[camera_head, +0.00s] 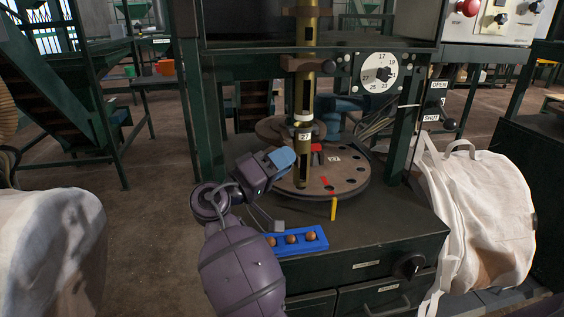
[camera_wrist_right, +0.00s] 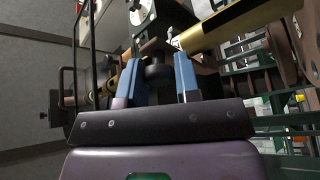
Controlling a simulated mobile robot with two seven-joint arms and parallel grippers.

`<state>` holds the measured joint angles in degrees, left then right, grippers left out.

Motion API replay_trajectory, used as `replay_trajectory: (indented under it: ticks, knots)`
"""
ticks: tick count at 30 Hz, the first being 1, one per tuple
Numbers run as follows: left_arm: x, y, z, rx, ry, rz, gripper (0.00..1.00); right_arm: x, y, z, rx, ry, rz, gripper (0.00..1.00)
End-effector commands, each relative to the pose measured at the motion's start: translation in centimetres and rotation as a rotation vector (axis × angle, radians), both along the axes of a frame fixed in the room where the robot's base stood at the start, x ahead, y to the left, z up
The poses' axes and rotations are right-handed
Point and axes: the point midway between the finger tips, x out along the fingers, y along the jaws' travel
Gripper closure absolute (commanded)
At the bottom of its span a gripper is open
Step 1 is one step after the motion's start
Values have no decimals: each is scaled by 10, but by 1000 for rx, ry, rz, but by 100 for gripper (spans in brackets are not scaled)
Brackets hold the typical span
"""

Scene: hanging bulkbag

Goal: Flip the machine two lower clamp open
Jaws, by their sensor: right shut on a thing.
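The brass tube (camera_head: 305,100) of the machine stands upright above a round brown disc (camera_head: 345,180) with holes in it. A wooden clamp (camera_head: 303,62) with a dark knob is around the upper tube, and a pale collar sits lower, above a label reading 27. My right gripper (camera_head: 283,161) is low beside the tube, over the left part of the disc. In the right wrist view, its blue fingers (camera_wrist_right: 159,78) are shut on a dark rounded knob (camera_wrist_right: 157,73). The part that the knob belongs to is mostly hidden. My left gripper does not show.
A blue tray (camera_head: 295,243) with brown balls lies on the bench front. A numbered dial (camera_head: 379,74) is at upper right, near OPEN and SHUT labels. White bulk bags stand at right (camera_head: 485,215) and left (camera_head: 50,250). A yellow tab (camera_head: 333,209) hangs at the disc's front.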

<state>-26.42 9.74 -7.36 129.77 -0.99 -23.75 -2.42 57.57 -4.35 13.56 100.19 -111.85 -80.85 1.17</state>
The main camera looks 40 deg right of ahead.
Motion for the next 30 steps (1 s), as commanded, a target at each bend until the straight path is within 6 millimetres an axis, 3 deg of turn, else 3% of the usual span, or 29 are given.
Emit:
replay_trajectory:
  ticks: [4,5,9,20,30]
  knots:
    - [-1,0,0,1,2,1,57,1,-1,6,-7,-6,5,100]
    - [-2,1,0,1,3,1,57,1,-1,6,-7,-6,5,65]
    - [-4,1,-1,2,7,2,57,1,-1,5,-5,-5,4,44]
    - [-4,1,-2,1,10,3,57,0,3,1,-2,-2,3,44]
    - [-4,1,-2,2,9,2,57,0,55,-11,-2,-1,5,44]
